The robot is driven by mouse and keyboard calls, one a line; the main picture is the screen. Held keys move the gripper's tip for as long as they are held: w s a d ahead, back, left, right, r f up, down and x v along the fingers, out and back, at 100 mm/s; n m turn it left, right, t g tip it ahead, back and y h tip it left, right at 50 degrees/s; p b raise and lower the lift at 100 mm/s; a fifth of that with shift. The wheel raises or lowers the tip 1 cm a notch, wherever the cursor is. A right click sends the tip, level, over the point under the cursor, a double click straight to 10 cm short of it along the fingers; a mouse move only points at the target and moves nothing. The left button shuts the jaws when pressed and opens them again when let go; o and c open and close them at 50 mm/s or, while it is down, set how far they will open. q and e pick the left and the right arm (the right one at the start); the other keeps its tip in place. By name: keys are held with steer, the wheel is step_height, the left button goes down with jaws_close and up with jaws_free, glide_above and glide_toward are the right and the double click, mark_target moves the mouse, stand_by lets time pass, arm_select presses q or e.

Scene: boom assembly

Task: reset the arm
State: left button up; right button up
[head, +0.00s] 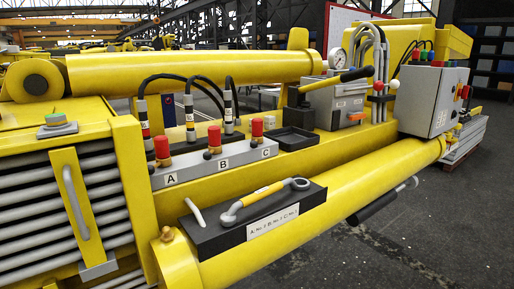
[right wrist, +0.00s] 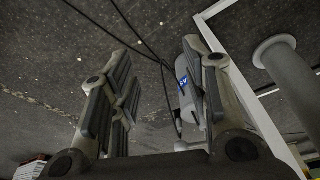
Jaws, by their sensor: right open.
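My right gripper (right wrist: 160,60) shows in the right wrist view with its two fingers spread apart. Nothing is between the fingers; dark speckled floor shows behind them. The head view shows neither gripper. It shows the yellow boom machine (head: 330,225) with a block marked A, B and C (head: 215,165) carrying red-topped valves. In front is a black tray (head: 245,232) with a yellow-and-grey wrench (head: 262,196) on it.
A grey control box (head: 432,100) with coloured buttons is at the right. A dark cylinder (head: 375,207) sits beside the lower yellow tube. Open floor (head: 430,235) lies at the front right. The wrist view shows a pale frame (right wrist: 240,80) and grey post (right wrist: 290,75) right of the gripper.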

steer(key=s+d+f+g, duration=0.1)
steer(key=s+f, duration=0.2)
steer(key=f, duration=0.6)
steer(key=s+f, duration=0.4)
steer(key=f, duration=0.4)
steer(key=s+d+f, duration=0.2)
steer(key=s+f, duration=0.7)
steer(key=s, duration=0.3)
steer(key=shift+s+d+f+g, duration=0.2)
steer(key=shift+s+g, duration=0.1)
steer(key=shift+g, duration=0.1)
